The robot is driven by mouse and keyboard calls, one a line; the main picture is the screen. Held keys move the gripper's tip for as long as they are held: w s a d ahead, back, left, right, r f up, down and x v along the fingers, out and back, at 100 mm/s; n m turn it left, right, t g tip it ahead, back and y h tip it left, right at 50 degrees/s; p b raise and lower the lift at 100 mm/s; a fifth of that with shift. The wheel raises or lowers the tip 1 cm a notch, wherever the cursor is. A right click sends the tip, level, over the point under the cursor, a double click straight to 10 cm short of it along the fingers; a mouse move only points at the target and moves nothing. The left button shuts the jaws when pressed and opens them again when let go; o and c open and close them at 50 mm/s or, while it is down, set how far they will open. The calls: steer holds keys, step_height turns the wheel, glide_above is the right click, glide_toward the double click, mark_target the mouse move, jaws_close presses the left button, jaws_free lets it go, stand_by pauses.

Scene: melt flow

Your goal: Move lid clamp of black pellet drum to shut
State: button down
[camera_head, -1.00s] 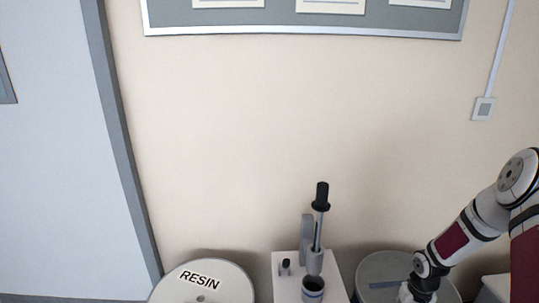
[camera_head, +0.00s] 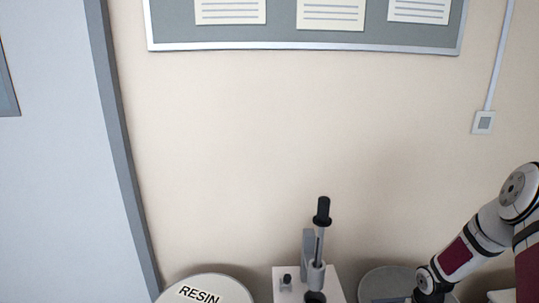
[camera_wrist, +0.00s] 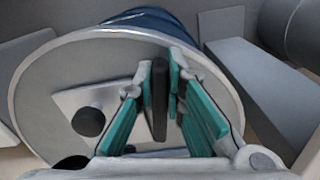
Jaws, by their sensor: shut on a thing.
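In the wrist view a drum lid (camera_wrist: 50,85), round and grey with a pale rim, fills much of the picture, with a blue drum side (camera_wrist: 150,18) beyond it. A dark upright bar (camera_wrist: 159,112), which looks like the lid clamp, stands between the teal pads of my gripper (camera_wrist: 160,72). My gripper is shut on this bar. A black round knob (camera_wrist: 88,121) sits on a pale plate on the lid, left of the fingers. In the head view the grey drum lid (camera_head: 382,283) is partly behind my arm, and my gripper is below the picture edge.
A pale RESIN lid (camera_head: 225,288) is at the lower left of the head view. A white machine with a black-handled lever (camera_head: 322,212) stands between the two lids. A wall and noticeboard (camera_head: 300,40) are behind. A grey cylinder (camera_wrist: 303,35) is at the wrist view's right.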

stand_by(0.3)
steer(key=shift+w+a+m+b, duration=0.2)
steer(key=shift+a+m, duration=0.2)
steer(key=shift+m, duration=0.5)
steer(key=shift+w+a+m+b, duration=0.15)
steer(key=shift+a+m, duration=0.25)
steer(key=shift+m, duration=0.5)
steer(key=shift+w+a+m+b, duration=0.25)
steer(key=shift+a+m+b, duration=0.15)
steer(key=shift+m, duration=0.4)
steer(key=shift+w+a+m, duration=0.2)
steer(key=shift+a+m, duration=0.1)
steer(key=shift+m, duration=0.7)
